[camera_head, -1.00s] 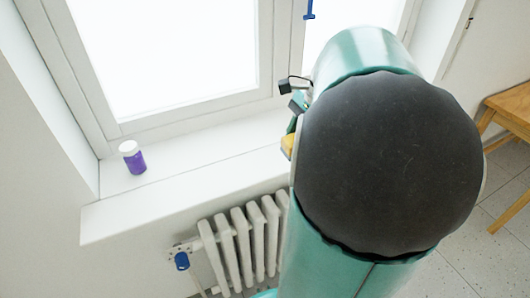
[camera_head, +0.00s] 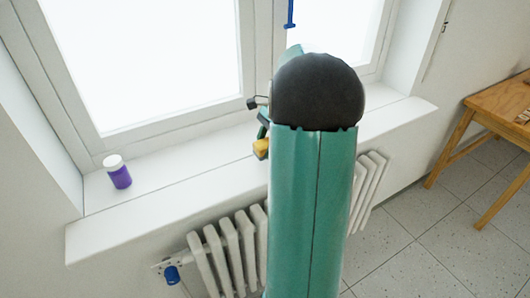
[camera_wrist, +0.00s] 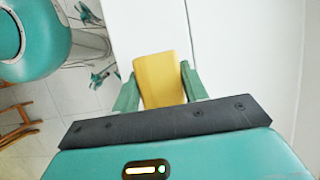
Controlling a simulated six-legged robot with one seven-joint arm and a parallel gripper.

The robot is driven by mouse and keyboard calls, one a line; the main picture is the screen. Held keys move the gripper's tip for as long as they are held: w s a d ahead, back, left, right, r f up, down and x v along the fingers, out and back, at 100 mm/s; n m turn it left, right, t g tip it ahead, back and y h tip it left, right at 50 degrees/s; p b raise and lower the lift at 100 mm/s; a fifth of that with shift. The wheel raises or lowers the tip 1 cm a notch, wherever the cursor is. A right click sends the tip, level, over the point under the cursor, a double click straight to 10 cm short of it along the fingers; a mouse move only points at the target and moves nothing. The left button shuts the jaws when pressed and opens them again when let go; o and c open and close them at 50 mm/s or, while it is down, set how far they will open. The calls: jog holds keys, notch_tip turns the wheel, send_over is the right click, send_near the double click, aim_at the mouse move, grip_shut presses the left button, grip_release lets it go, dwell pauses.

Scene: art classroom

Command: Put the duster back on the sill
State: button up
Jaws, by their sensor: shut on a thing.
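The duster (camera_wrist: 160,80) is a yellow block between the two green fingers of my gripper (camera_wrist: 158,88) in the wrist view. My gripper is shut on it. In the head view, a small yellow part of the duster (camera_head: 261,149) shows at the left edge of my arm, in front of the window. The white sill (camera_head: 215,160) runs below the window. The duster appears over or close to the sill; I cannot tell whether it touches. My arm hides most of my gripper and part of the sill.
A purple jar with a white lid (camera_head: 117,171) stands at the sill's left end. A white radiator (camera_head: 238,240) with a blue valve is below the sill. A wooden table (camera_head: 500,105) stands at the right. The sill between jar and arm is clear.

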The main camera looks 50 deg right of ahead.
jog(key=shift+w+d+f, duration=0.1)
jog(key=shift+w+f, duration=0.1)
jog(key=shift+f, duration=1.45)
jog(key=shift+f, duration=0.15)
jog(key=o, duration=1)
jog(key=shift+c, duration=0.2)
